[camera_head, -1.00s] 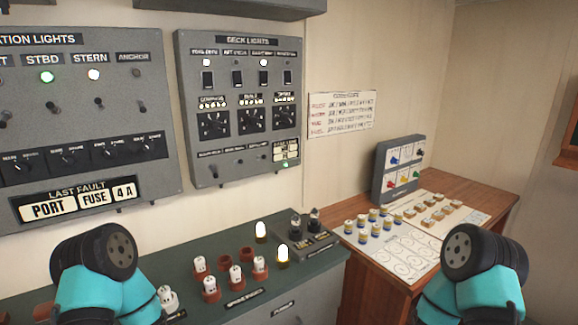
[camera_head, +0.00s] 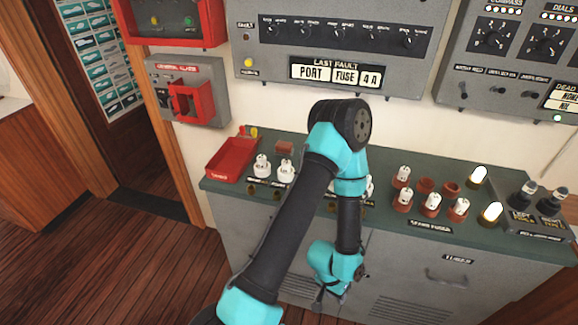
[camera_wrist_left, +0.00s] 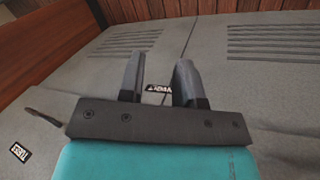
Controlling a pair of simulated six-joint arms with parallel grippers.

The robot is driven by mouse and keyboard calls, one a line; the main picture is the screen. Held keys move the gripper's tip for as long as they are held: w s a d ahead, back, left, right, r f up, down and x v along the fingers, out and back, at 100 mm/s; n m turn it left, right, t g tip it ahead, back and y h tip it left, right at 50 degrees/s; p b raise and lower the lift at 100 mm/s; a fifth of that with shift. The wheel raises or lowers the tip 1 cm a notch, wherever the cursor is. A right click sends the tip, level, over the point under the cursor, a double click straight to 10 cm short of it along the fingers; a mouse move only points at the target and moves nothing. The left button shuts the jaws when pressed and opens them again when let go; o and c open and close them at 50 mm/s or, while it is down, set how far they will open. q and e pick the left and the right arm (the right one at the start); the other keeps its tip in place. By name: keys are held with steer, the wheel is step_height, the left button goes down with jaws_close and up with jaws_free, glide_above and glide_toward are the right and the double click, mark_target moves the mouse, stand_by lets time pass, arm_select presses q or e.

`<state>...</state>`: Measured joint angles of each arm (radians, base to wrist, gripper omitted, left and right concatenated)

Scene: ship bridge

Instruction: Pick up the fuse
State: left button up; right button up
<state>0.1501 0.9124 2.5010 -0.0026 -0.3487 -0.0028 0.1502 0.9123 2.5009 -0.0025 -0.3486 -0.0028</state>
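White fuses stand in reddish sockets on the green countertop: the spare fuses (camera_head: 432,203) are right of my arm. Two more white fuses (camera_head: 262,166) stand left of it, and another is partly hidden behind my arm. The last-fault sign (camera_head: 335,74) on the grey panel reads PORT, FUSE, 4 A. My left gripper (camera_head: 321,299) hangs low before the cabinet front, below the countertop and apart from the fuses. In the left wrist view its two fingers (camera_wrist_left: 159,75) are apart with nothing between them. My right gripper is not in view.
A red tray (camera_head: 232,160) sits at the counter's left end. Empty sockets (camera_head: 425,186) and lit lamps (camera_head: 490,212) are at the right. The grey cabinet (camera_head: 420,265) fills the space below. A doorway and wooden floor (camera_head: 120,250) are at left.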

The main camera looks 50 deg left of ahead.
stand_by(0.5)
arm_select(q)
steer(key=o, duration=0.6)
steer(key=shift+w, duration=0.1)
